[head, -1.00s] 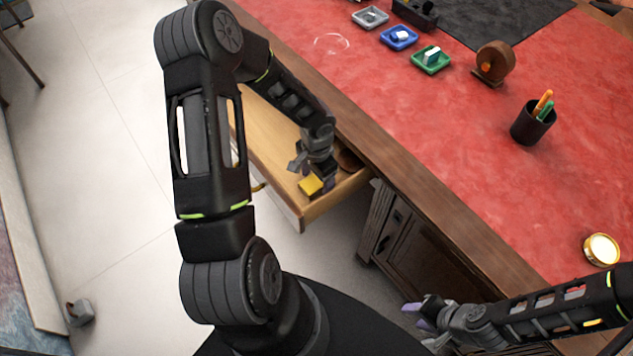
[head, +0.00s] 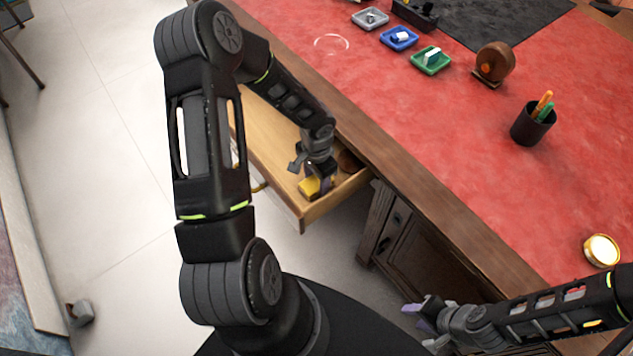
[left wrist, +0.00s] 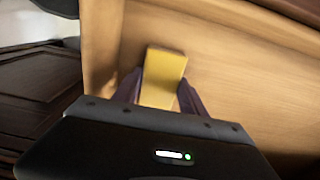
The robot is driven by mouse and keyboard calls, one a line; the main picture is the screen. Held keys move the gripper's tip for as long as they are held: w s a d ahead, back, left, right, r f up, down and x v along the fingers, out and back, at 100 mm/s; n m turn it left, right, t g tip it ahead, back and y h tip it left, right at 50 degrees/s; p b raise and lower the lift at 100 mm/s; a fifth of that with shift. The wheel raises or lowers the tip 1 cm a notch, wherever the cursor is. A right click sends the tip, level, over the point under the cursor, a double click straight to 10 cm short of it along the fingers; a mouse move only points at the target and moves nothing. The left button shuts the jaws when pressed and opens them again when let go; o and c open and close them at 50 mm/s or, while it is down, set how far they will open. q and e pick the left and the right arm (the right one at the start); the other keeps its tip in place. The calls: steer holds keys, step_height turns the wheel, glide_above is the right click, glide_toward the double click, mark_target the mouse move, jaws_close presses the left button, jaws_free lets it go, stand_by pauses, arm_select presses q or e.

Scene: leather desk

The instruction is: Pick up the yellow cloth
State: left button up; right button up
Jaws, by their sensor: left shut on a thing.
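The yellow cloth (head: 309,187) is a small folded block inside the open wooden drawer (head: 268,148), near its front corner. My left gripper (head: 318,188) reaches down into the drawer and is shut on the cloth. In the left wrist view the cloth (left wrist: 164,78) sits between the two purple-grey fingers (left wrist: 160,92), with the pale drawer wood behind it. I cannot tell whether the cloth touches the drawer floor. My right gripper (head: 416,307) is low at the right, in front of the desk, with nothing seen in it; its finger gap is unclear.
A round brown thing (head: 349,161) lies in the drawer beside my left gripper. The desk edge (head: 400,178) runs close by. On the red top stand small trays (head: 431,61), a pen cup (head: 533,123) and a gold-rimmed tin (head: 601,250); the middle is clear.

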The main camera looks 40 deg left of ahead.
mark_target(316, 181)
arm_select(q)
step_height(316, 181, up, 10)
stand_by(0.6)
